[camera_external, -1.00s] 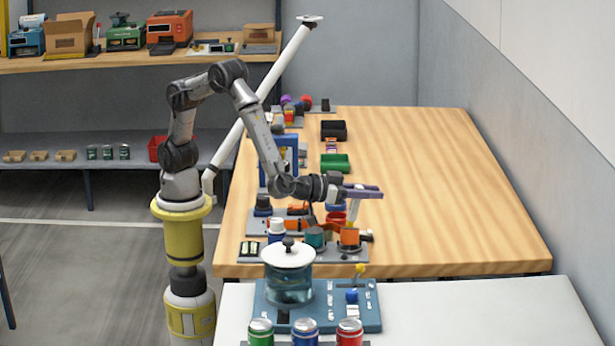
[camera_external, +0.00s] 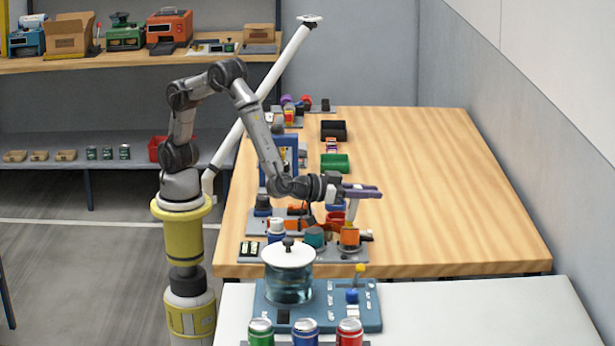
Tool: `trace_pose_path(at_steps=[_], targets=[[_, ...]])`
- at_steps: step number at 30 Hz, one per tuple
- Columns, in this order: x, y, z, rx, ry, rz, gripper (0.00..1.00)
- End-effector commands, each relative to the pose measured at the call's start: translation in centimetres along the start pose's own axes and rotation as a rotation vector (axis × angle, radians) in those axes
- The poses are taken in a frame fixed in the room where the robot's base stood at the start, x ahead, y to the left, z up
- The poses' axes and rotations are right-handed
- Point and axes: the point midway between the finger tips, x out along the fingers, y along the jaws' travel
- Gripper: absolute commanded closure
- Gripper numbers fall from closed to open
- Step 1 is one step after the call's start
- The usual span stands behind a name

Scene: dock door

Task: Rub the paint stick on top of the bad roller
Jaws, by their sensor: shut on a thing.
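My gripper (camera_external: 362,191) is at the near left part of the wooden table, with its fingers pointing right. It is shut on a thin, pale stick (camera_external: 351,209), which looks like the paint stick and hangs down below the fingers. The stick's lower end is at or just above an orange cup (camera_external: 349,235); I cannot tell whether it is inside or touching. The fingers hide the stick's top. I cannot pick out the bad roller among the small parts in this view.
A grey tray with a teal cup (camera_external: 314,238) and a white bottle (camera_external: 277,231) lies beside the orange cup. A lidded glass jar (camera_external: 289,275) stands in front on a blue base. A green bin (camera_external: 335,163) sits farther back. The wooden table's right side (camera_external: 455,200) is clear.

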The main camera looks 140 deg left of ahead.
Motion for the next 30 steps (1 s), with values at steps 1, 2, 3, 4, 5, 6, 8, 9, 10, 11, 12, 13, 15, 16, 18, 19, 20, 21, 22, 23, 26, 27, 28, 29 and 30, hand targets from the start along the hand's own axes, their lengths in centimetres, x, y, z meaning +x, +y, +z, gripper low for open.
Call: trace_pose_path(at_steps=[1, 2, 3, 4, 5, 6, 8, 9, 10, 11, 12, 13, 15, 16, 18, 19, 20, 21, 22, 23, 26, 27, 28, 29, 30], targets=[[0.0, -0.1, 0.3, 0.003, -0.004, 0.0, 1.0], [0.0, -0.2, 0.3, 0.003, -0.004, 0.0, 1.0], [0.0, -0.2, 0.3, 0.003, -0.004, 0.0, 1.0], [0.0, -0.1, 0.3, 0.003, -0.004, 0.0, 1.0], [0.0, -0.1, 0.3, 0.003, -0.005, 0.0, 1.0], [0.0, -0.2, 0.3, 0.003, -0.005, 0.0, 1.0], [0.0, -0.2, 0.3, 0.004, -0.005, 0.0, 1.0], [0.0, -0.2, 0.2, 0.003, -0.005, -0.001, 1.0], [0.0, -0.2, 0.1, 0.003, -0.005, -0.001, 1.0], [0.0, -0.3, -0.1, 0.002, -0.004, -0.001, 1.0], [-0.1, -0.4, -0.5, 0.001, -0.004, -0.001, 1.0], [-0.1, -0.5, -0.8, 0.001, -0.003, -0.001, 1.0], [-0.1, -0.7, -1.4, 0.001, -0.003, -0.001, 1.0], [-0.1, -0.8, -1.7, 0.0, -0.002, -0.001, 1.0], [-0.2, -1.1, -2.3, -0.001, -0.002, -0.001, 1.0], [-0.2, -1.1, -2.5, -0.001, -0.002, -0.001, 1.0], [-0.2, -1.2, -2.8, 0.0, -0.002, -0.001, 1.0], [-0.2, -1.4, -3.2, 0.0, -0.002, -0.001, 1.0], [-0.2, -1.4, -3.4, -0.001, -0.001, -0.001, 1.0], [-0.2, -1.5, -3.7, -0.001, -0.001, -0.001, 1.0], [-0.3, -1.8, -4.5, 0.0, -0.001, -0.001, 1.0], [-0.3, -1.9, -4.8, 0.0, -0.002, -0.001, 1.0], [-0.4, -2.0, -5.0, -0.001, -0.002, -0.001, 1.0], [-0.4, -2.1, -5.1, -0.001, -0.002, -0.001, 1.0], [-0.4, -2.1, -5.3, 0.0, -0.002, -0.001, 1.0]])
